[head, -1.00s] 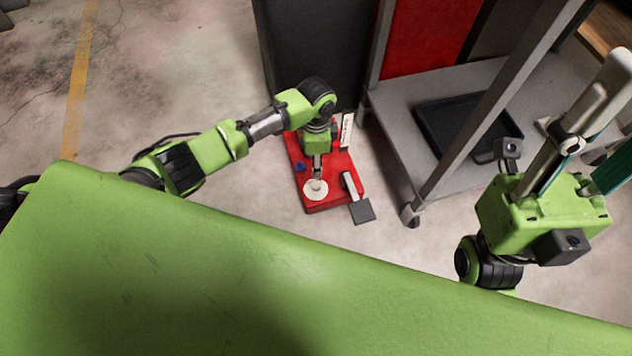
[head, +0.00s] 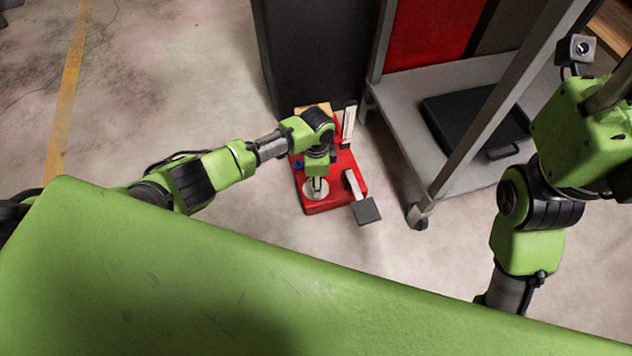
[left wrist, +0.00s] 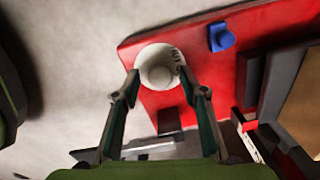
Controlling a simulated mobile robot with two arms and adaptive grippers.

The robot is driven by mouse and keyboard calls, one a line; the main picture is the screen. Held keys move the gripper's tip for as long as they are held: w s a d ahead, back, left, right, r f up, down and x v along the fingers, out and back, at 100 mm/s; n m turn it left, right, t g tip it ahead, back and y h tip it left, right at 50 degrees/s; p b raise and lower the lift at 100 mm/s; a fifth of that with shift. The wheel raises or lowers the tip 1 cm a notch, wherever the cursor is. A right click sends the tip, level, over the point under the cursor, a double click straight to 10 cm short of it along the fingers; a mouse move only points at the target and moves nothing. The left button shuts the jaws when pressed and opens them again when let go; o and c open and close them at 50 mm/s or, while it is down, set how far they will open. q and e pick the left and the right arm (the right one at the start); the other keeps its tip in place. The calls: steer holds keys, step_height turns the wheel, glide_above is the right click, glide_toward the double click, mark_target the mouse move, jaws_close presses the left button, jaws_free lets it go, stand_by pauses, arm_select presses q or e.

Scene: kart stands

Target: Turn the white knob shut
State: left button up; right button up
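The white knob (head: 312,194) sits at the near end of a red board (head: 338,205). In the left wrist view the knob (left wrist: 158,68) is a white disc with a raised round centre and dark letters on its rim, only partly legible. My left gripper (head: 317,187) points down over the knob and partly covers it in the head view. In the left wrist view its two fingers (left wrist: 160,90) are apart, one at each side of the knob's near part, with nothing held. I cannot tell whether they touch it. My right gripper is outside the frame; only its arm shows at right.
A blue piece (left wrist: 221,37) is on the board near the knob. A dark grey plate (head: 366,211) on a pale lever stands at the board's right side. A grey wheeled shelf (head: 405,110) with a black tray (head: 475,125) is to the right. Floor left of the board is clear.

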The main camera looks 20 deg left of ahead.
arm_select(q)
steer(key=c, duration=1.1)
steer(key=shift+c, duration=0.2)
